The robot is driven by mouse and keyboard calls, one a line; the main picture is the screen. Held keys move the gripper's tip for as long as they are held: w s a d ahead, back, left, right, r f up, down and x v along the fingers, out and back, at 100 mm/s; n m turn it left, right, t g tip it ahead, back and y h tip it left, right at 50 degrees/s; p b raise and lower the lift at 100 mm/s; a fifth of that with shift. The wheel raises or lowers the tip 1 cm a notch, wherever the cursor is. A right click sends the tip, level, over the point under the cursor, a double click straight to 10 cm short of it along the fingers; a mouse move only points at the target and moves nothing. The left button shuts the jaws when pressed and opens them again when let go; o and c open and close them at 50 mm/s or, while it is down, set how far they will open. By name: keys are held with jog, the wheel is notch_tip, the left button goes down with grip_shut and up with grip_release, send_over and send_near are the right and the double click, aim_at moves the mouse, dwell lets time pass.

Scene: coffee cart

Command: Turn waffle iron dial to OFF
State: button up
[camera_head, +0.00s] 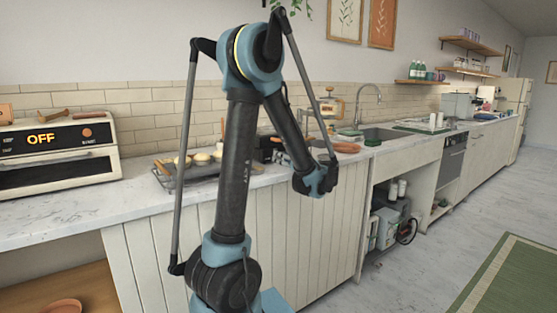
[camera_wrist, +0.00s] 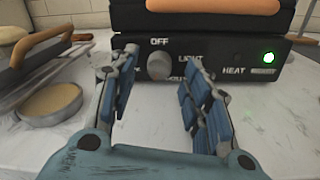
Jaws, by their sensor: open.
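The waffle iron's black front panel (camera_wrist: 215,57) fills the upper part of the wrist view. Its grey round dial (camera_wrist: 159,66) sits on the panel's left half, with OFF printed above and LIGHT to the right. Which mark the dial points to is not clear. My gripper (camera_wrist: 162,62) is open, its fingers reaching toward the panel on either side of the dial, with a gap on both sides. A green light (camera_wrist: 268,57) glows beside HEAT. In the head view a dark part that seems to be the waffle iron (camera_head: 268,148) shows behind my arm; my fingers cannot be made out there.
A tray with a wooden handle (camera_wrist: 50,40) and a round tin (camera_wrist: 50,102) stand left of the waffle iron. The marble counter (camera_wrist: 150,125) in front is clear. A toaster oven (camera_head: 60,155) reading OFF stands far left; a sink (camera_head: 385,133) lies right.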

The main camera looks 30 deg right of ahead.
jog(key=shift+w+a, duration=0.1)
jog(key=shift+w, duration=0.95)
grip_shut()
jog(key=shift+n, duration=0.3)
jog(key=shift+a+n, duration=0.1)
jog(key=shift+n, duration=2.6)
